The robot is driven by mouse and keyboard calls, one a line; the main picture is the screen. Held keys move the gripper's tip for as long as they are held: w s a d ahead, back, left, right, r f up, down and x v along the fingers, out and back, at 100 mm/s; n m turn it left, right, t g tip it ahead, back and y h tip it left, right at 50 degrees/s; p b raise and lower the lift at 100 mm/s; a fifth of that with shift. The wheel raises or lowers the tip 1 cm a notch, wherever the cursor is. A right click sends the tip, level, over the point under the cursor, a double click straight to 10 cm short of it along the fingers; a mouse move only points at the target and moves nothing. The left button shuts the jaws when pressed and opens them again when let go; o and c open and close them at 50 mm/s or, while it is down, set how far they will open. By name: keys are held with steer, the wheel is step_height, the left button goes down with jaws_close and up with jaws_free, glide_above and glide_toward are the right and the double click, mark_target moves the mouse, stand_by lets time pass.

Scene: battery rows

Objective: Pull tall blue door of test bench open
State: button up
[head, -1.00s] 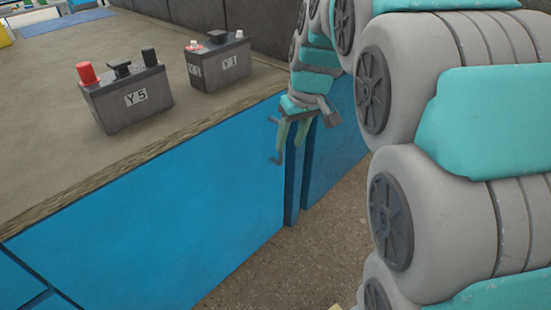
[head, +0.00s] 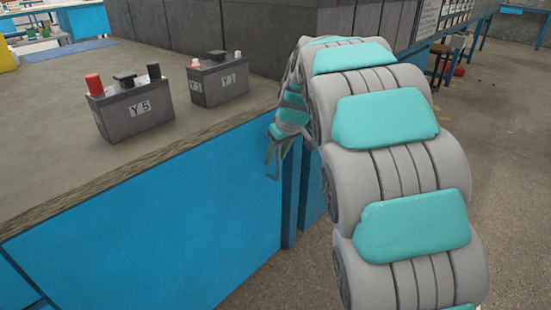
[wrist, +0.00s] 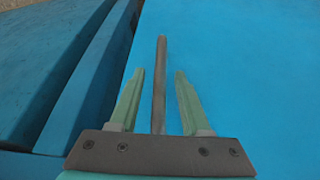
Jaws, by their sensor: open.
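The tall blue door (head: 160,210) is the broad flat panel on the front of the test bench; it also fills the right of the wrist view (wrist: 240,70). Its dark upright bar handle (wrist: 160,85) stands between my two green fingers in the wrist view. In the head view my gripper (head: 276,151) is at the door's right end, and only the lower end of the handle (head: 272,177) shows beside it. My gripper (wrist: 157,95) is open, with a gap on either side of the bar. The door looks flush with the bench front.
Two grey batteries, Y5 (head: 137,110) and Y1 (head: 218,80), stand on the bench top (head: 60,155) above the door. Blue uprights (head: 290,200) stand right of the door. Bare floor (head: 255,285) lies in front.

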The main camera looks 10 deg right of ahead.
steer(key=shift+w+a+f, duration=0.1)
steer(key=shift+w+f, duration=0.15)
steer(key=shift+f, duration=0.35)
steer(key=shift+c, duration=0.4)
jaws_close()
stand_by(0.6)
